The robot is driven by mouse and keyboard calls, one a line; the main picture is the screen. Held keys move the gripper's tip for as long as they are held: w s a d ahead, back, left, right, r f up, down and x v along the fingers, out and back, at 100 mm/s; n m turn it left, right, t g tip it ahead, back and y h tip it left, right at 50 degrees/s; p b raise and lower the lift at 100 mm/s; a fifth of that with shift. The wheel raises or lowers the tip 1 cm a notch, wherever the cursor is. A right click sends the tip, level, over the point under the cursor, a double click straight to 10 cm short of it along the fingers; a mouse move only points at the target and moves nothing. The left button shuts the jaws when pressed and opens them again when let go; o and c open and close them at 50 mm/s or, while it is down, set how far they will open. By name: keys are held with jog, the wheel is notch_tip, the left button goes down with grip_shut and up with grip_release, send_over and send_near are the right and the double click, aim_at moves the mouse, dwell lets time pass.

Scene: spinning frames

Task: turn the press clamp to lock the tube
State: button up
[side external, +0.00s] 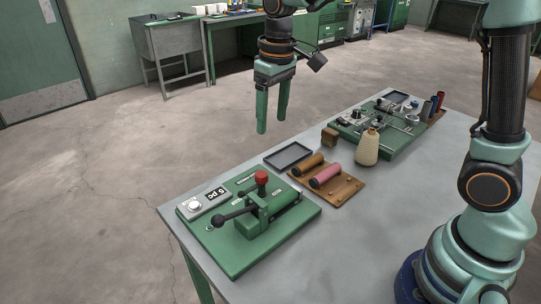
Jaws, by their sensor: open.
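The press clamp, a green fixture with a black-knobbed lever (232,214) and a red knob (262,178), stands on a green base plate (237,262) at the near left of the table. Two tubes, one brown (307,164) and one pink (326,175), lie on a wooden pegged board (341,192) to the right of the clamp. I cannot tell whether a tube sits inside the clamp. My gripper (271,125) hangs high above the table's far side, fingers pointing down, open and empty, well apart from the clamp.
A small dark tray (288,156) lies behind the board. A cream thread cone (367,148) and a brown block (329,137) stand before a second green fixture (400,140) at the right. The grey tabletop (385,205) is bare at the front.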

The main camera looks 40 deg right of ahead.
aim_at(261, 173)
jog(key=shift+g, duration=0.5)
jog(key=f, duration=0.5)
jog(key=w+a+f, duration=0.1)
jog(key=f, duration=0.4)
jog(key=w+f, duration=0.1)
jog(key=f, duration=0.3)
jog(key=shift+w+a+f, duration=0.1)
jog(key=shift+a+f, duration=0.15)
jog(key=shift+f, duration=0.15)
grip_shut()
dwell(0.5)
